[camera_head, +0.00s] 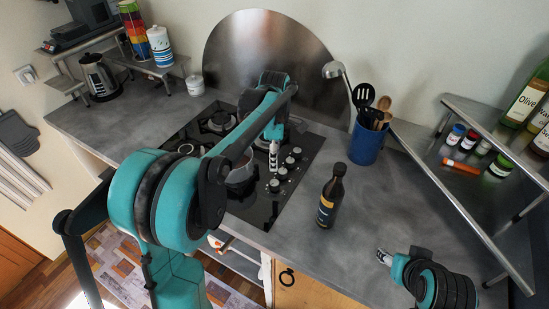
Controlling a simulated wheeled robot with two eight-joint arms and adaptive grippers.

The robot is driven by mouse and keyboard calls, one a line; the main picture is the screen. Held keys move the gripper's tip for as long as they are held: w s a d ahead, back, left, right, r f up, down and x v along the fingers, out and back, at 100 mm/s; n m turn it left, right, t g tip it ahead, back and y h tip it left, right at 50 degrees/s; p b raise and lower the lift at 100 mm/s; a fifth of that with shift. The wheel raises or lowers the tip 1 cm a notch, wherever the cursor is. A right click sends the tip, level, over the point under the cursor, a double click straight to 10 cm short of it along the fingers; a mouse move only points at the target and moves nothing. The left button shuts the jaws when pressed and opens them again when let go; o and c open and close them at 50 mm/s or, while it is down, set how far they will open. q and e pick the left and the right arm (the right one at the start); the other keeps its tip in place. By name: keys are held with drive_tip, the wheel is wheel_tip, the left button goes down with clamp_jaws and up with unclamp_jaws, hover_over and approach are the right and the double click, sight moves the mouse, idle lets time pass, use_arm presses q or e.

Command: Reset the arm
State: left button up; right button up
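My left arm (160,195) comes in large from the left and reaches over the black cooktop. My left gripper (273,158) points down above the cooktop, close to the knobs and to the right of a dark pot. Its fingers are too small to tell whether they are open or shut, and I see no object in it. My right gripper (383,257) is low at the right, above the counter's front part, pointing left. It is apart from the bottle, and its finger opening cannot be made out.
A black cooktop (255,208) bears the pot (240,172), partly hidden by my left arm. A dark bottle (329,200) stands on the grey counter (385,205). A blue utensil holder (366,144) stands behind it. A metal shelf (470,205) with jars is at right, a kettle (98,77) at left.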

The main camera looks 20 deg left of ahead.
use_arm(q)
drive_tip(key=s+d+r+m+t+b, duration=0.1)
drive_tip(key=s+r+m+t, duration=0.25)
drive_tip(key=s+m, duration=0.75)
drive_tip(key=s+f+m+t+b, duration=0.1)
drive_tip(key=s+f+m+t, duration=0.2)
drive_tip(key=s+f+m, duration=0.3)
drive_tip(key=s+m, duration=0.3)
drive_tip(key=s, duration=0.2)
drive_tip(key=shift+d+f+m+t, duration=0.2)
drive_tip(key=shift+d+m+t, duration=0.15)
drive_tip(key=shift+d+m, duration=0.05)
clamp_jaws()
